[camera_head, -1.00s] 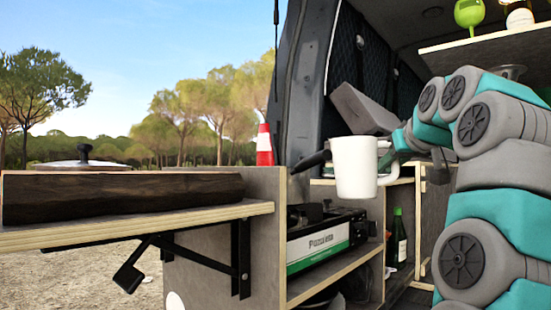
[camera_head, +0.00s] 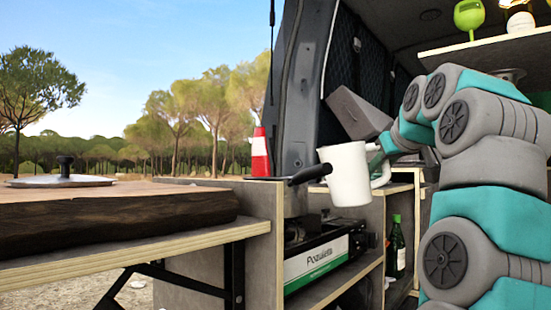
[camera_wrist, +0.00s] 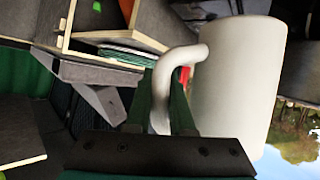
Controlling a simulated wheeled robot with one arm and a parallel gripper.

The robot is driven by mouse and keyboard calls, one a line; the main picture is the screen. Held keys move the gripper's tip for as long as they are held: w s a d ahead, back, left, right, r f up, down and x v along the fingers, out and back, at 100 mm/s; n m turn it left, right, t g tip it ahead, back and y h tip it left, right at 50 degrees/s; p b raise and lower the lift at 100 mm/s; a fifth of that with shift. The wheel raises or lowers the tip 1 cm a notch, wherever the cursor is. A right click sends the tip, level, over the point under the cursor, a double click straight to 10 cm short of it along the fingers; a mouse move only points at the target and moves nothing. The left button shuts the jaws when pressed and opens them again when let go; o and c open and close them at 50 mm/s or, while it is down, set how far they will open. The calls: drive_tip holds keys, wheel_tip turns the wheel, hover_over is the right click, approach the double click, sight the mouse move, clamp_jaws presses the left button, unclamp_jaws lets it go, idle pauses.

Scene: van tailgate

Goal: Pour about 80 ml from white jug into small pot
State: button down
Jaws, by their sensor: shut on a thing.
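The white jug (camera_head: 346,176) is in the middle of the head view, held in the air and tilted slightly to the left. It fills the right of the wrist view (camera_wrist: 236,85). My gripper (camera_wrist: 162,104) is shut on the jug's handle, with its dark green fingers on either side. In the head view my gripper (camera_head: 380,158) is partly hidden behind the handle. The pot's inside and the jug's contents are hidden.
A camping stove (camera_head: 325,252) sits in the cabinet under the jug. A green bottle (camera_head: 397,246) stands right of it. A thick wooden board (camera_head: 120,222) with a lid (camera_head: 62,178) lies on the left table.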

drive_tip(key=a+r+n+h+p, duration=0.3)
drive_tip(key=a+r+n+p, duration=0.1)
drive_tip(key=r+p, duration=0.3)
drive_tip(key=shift+a+r+h, duration=0.3)
drive_tip(key=shift+a+r, duration=0.25)
drive_tip(key=shift+a, duration=0.2)
drive_tip(key=shift+w+a+r, duration=0.1)
drive_tip(key=shift+w+r, duration=0.05)
drive_tip(key=shift+a+r+n+h+p, duration=0.5)
drive_tip(key=shift+r+n+p, duration=0.1)
drive_tip(key=shift+r+p, duration=0.15)
drive_tip(key=shift+a+r+n+h+p, duration=0.45)
drive_tip(key=shift+r+n+p, duration=0.15)
drive_tip(key=shift+r, duration=0.2)
drive_tip(key=shift+a+r+n+p, duration=0.4)
drive_tip(key=shift+a+r, duration=0.05)
drive_tip(key=shift+r, duration=0.15)
idle(1.5)
